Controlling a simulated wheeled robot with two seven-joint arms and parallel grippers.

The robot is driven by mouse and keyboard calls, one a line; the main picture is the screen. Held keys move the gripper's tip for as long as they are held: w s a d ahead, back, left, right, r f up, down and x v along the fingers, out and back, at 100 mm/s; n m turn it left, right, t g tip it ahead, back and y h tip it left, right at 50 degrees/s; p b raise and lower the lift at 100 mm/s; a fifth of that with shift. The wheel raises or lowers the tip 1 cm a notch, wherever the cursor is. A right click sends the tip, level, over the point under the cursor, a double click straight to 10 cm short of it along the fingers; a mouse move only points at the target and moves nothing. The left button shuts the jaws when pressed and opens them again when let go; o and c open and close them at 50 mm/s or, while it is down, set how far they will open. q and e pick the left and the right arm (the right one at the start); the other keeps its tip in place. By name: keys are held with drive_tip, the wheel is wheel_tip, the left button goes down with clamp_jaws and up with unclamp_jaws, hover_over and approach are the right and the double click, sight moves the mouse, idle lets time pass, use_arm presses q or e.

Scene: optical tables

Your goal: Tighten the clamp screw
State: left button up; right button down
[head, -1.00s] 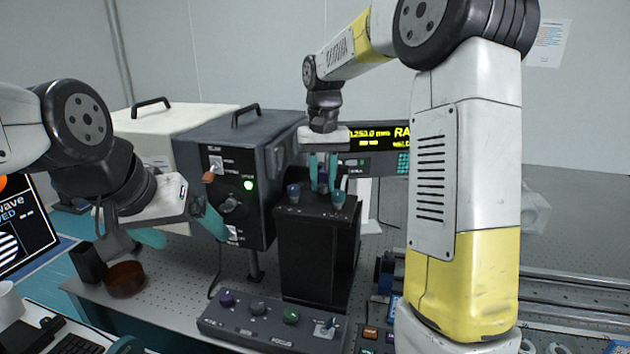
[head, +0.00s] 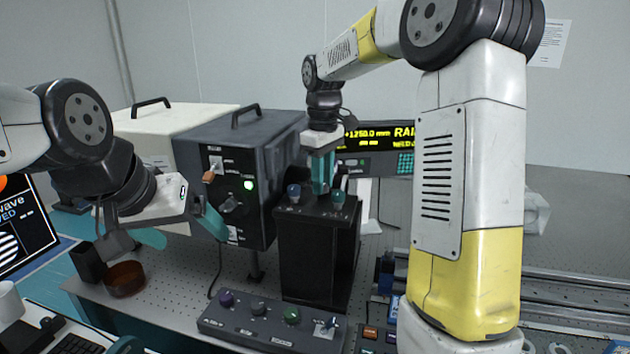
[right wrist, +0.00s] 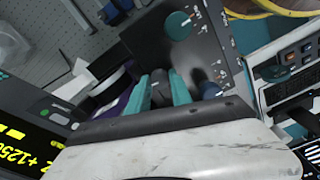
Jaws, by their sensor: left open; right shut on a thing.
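A tall black box (head: 310,260) stands on the optical table, with a blue knob (head: 293,192) and a teal knob (head: 337,197) on top. My right gripper (head: 322,180) points down at the top, behind these knobs. In the right wrist view its teal fingers (right wrist: 160,92) are shut on a small dark part, seemingly the clamp screw (right wrist: 158,88), mostly hidden between them. The teal knob (right wrist: 178,26) and the blue knob (right wrist: 210,90) also show there, apart from the fingers. My left gripper (head: 180,228) is open and empty, left of the dark grey instrument.
The dark grey instrument (head: 215,185) with a green light stands left of the box. A control strip with several knobs (head: 270,322) lies in front. A lit display (head: 380,150) stands behind. A brown round dish (head: 125,278) sits at left.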

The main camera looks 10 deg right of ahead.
drive_tip(key=shift+w+n, duration=0.1)
drive_tip(key=shift+n, duration=0.4)
drive_tip(key=c, duration=1.1)
unclamp_jaws()
drive_tip(key=shift+c, duration=0.2)
wheel_tip(320, 180, up, 7)
drive_tip(key=shift+r, duration=0.45)
